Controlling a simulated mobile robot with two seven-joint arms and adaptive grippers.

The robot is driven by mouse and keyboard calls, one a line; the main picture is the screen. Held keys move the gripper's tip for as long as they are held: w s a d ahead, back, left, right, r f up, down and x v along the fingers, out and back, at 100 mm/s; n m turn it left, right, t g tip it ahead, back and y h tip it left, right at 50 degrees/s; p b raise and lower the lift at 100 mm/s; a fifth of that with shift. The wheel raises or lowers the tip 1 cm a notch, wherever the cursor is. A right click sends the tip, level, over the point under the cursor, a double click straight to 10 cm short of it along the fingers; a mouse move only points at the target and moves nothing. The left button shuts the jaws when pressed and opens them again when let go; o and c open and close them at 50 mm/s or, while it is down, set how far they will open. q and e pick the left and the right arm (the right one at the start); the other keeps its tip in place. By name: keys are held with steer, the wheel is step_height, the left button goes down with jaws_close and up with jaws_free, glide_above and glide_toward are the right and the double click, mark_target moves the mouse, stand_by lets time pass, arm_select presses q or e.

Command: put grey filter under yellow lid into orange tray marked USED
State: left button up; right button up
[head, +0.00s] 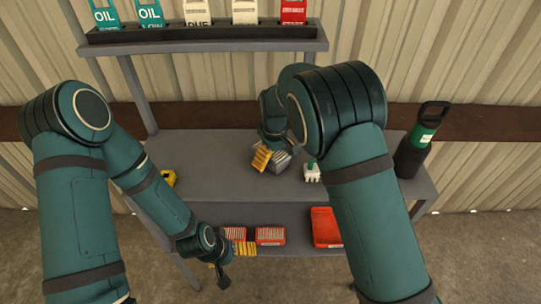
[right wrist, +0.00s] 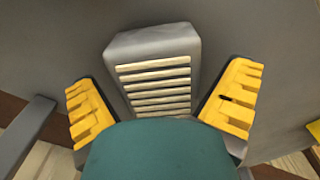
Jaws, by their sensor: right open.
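A grey filter (right wrist: 152,45) with cream slats stands between the yellow fingers of my open right gripper (right wrist: 163,105) in the right wrist view. There is a gap on each side of it. In the head view the filter (head: 281,162) is partly behind the right gripper (head: 268,158), over the bench top. No yellow lid can be made out for sure; a small yellow object (head: 168,178) lies at the left of the bench. An orange-red tray (head: 325,228) is on the lower shelf; no marking is readable. My left gripper (head: 230,260) is low, in front of the lower shelf; its opening is unclear.
Two orange-red trays with pale contents, one left (head: 235,234) and one right (head: 270,236), stand on the lower shelf. A white and green item (head: 312,172) is right of the filter. A black flask-like object (head: 413,150) stands at the bench's right end. An upper rack (head: 200,47) holds labelled containers.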

steer(key=c, duration=1.2)
